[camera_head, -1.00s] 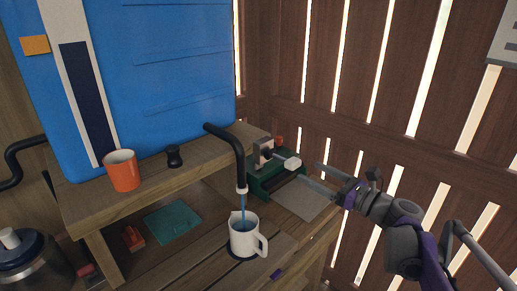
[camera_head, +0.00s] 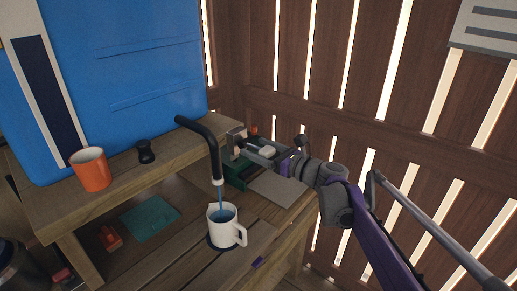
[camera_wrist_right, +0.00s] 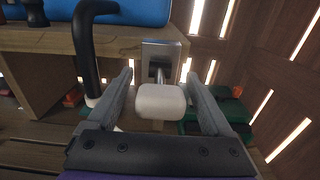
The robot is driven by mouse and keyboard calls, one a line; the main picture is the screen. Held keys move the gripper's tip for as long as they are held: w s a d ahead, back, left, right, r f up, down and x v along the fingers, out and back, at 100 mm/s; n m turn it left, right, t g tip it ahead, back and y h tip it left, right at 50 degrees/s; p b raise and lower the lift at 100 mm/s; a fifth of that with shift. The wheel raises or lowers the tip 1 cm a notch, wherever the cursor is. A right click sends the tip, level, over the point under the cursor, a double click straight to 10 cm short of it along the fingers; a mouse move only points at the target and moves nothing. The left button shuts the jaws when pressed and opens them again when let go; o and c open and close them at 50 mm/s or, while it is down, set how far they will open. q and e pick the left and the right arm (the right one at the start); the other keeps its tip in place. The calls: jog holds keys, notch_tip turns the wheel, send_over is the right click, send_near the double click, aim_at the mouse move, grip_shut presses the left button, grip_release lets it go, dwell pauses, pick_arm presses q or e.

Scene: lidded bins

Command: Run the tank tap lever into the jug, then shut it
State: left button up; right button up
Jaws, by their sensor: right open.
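The blue tank (camera_head: 150,65) stands on a wooden shelf, and its black spout pipe (camera_head: 212,150) bends down over the jug. The white jug (camera_head: 213,235) stands upright below on a dark round mat, its handle to the right. Blue water shows inside it, and a thin blue stream appears to fall from the spout. The white tap lever knob (camera_head: 268,151) is beside the pipe. My right gripper (camera_head: 259,152) is open around it. In the right wrist view, the knob (camera_wrist_right: 160,101) sits between the two open fingers (camera_wrist_right: 164,90). My left gripper is out of view.
An orange mug (camera_head: 91,172) and a small black knob-like object (camera_head: 146,152) stand on the shelf. A teal plate (camera_head: 150,218) and a red item (camera_head: 110,238) lie below it. A green device (camera_head: 237,172) and grey sheet (camera_head: 283,187) are behind the jug. Slatted walls close the back.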

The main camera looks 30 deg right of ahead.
grip_shut()
jog(key=r+g+p, duration=0.1)
jog(key=p, duration=0.1)
jog(key=r+g+h+p, duration=0.1)
jog(key=p, duration=0.1)
jog(key=shift+w+g, duration=0.2)
jog(key=shift+g, duration=0.2)
jog(key=shift+w+a+r+g+h+p, duration=0.2)
jog(key=shift+r+g+h+p, duration=0.15)
jog(key=shift+g+p, duration=0.6)
jog(key=shift+w+g+h+p, duration=0.1)
jog(key=shift+g+h+p, duration=0.25)
jog(key=shift+p, duration=0.2)
grip_release()
